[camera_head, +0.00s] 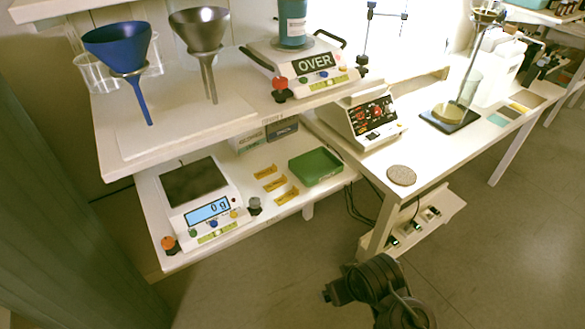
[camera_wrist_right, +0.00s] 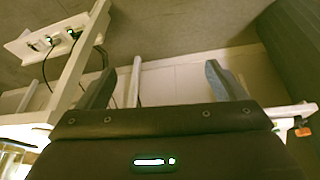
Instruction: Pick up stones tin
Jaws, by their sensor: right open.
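No object is clearly readable as a stones tin. A small round speckled disc-shaped thing (camera_head: 401,175) lies near the front edge of the right-hand table; I cannot tell whether it is a tin of stones. My right gripper (camera_wrist_right: 162,82) is open and empty in the right wrist view, its two fingers wide apart over the floor. In the head view my dark right arm shows at the bottom, well below and in front of the tables; its fingertips cannot be made out there. My left gripper is not in view.
A scale reading 0 g (camera_head: 208,212) and a green tray (camera_head: 316,166) stand on the lower shelf. Funnels and a scale reading OVER (camera_head: 314,63) are above. Floor in front is clear.

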